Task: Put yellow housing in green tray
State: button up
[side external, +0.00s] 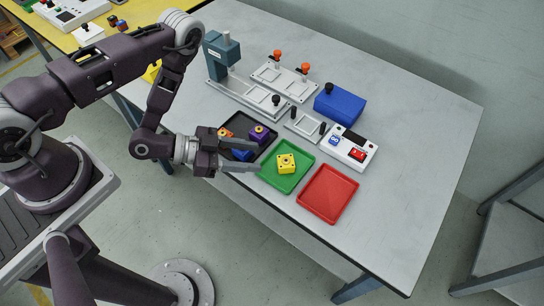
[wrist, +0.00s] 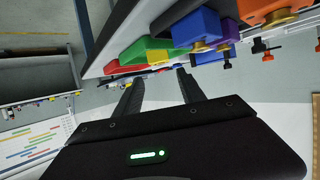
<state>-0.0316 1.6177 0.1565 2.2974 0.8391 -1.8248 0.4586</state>
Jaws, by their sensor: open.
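The yellow housing (side external: 286,163) sits in the green tray (side external: 272,183), around its middle, with its round hole facing up. My gripper (side external: 254,160) is open and empty, just left of the housing, with its fingers pointing toward the tray's left side. I see no contact between the fingers and the housing. In the wrist view the open fingers (wrist: 158,88) show below a yellow patch (wrist: 148,56) that appears to be the housing, beside the green tray (wrist: 128,52).
A black tray (side external: 268,152) with blue, purple and orange housings lies beside my gripper. A red tray (side external: 328,194) is right of the green one. Behind stand a blue box (side external: 340,104), a switch panel (side external: 350,149) and a press (side external: 222,58). The table's right part is clear.

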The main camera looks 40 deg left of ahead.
jog(key=shift+v, duration=1)
jog(key=shift+m+g+y, duration=0.3)
jog(key=shift+m+y, duration=0.2)
jog(key=shift+y, duration=0.1)
jog(key=w, duration=0.1)
jog(key=w+r, duration=0.1)
jog(key=w, duration=0.2)
jog(key=shift+w+a+r, duration=0.15)
jog(key=shift+a+r, duration=0.2)
jog(key=shift+r, duration=0.05)
jog(key=w+a+r+n+y, duration=0.1)
jog(key=w+a+r+y, duration=0.5)
jog(key=r, duration=0.5)
jog(key=s+a+r+n+y, duration=0.2)
jog(key=a+r+n, duration=0.15)
jog(key=r, duration=0.75)
jog(key=s+r+n+g, duration=0.1)
jog(key=s+r, duration=0.3)
jog(key=s, duration=0.8)
jog(key=s+d+r+n+g, duration=0.1)
jog(key=s+r+n, duration=0.3)
jog(key=s, duration=0.7)
jog(key=shift+s+d+r+g, duration=0.15)
jog(key=shift+s+r+g, duration=0.25)
jog(key=shift+r+g, duration=0.35)
jog(key=shift+r+n, duration=0.1)
jog(key=shift+n, duration=0.15)
